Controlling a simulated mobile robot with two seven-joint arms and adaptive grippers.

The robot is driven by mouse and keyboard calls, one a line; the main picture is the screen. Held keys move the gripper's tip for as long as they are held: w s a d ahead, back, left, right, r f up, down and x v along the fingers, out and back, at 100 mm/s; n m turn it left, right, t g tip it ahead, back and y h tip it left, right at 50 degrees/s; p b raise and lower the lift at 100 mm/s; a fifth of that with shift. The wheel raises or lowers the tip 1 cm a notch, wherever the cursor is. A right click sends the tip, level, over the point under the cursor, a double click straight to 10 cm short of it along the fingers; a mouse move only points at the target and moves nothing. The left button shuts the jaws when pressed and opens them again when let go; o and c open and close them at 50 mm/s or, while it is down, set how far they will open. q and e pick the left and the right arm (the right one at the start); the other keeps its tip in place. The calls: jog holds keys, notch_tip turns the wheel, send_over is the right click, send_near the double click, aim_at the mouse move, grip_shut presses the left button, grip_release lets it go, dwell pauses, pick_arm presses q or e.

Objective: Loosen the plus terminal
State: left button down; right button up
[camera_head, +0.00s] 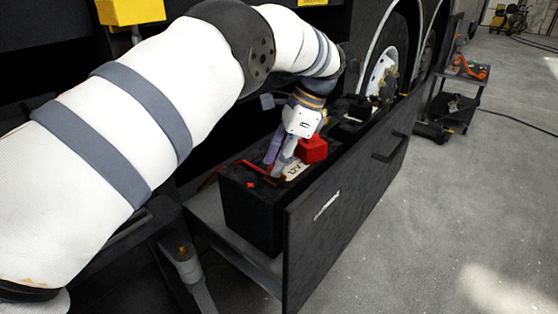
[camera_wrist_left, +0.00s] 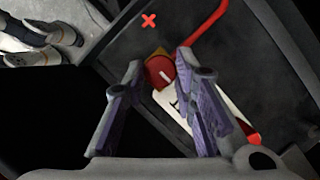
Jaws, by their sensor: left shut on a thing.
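The black battery (camera_head: 250,205) sits in the pulled-out drawer, with a red plus mark (camera_head: 251,185) on its top; the mark also shows in the wrist view (camera_wrist_left: 149,20). The plus terminal (camera_wrist_left: 160,70), with a round red top and brassy metal beside it, lies between the fingers of my left gripper (camera_wrist_left: 158,66). A red cable (camera_wrist_left: 208,22) runs near it. In the head view, my left gripper (camera_head: 278,165) points down onto the battery top and its fingers hide the terminal. It is shut on the plus terminal. My right gripper is out of view.
The drawer front (camera_head: 340,205) stands along the right side of the battery. A red block (camera_head: 312,149) is close behind the gripper. A wheel (camera_head: 385,70) and the coach side stand behind. A cart (camera_head: 459,95) is at the upper right; the floor on the right is mostly clear.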

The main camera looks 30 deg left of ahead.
pick_arm(q)
jog(key=shift+f, duration=0.1)
jog(key=c, duration=1.3)
grip_release()
notch_tip(320, 180, up, 10)
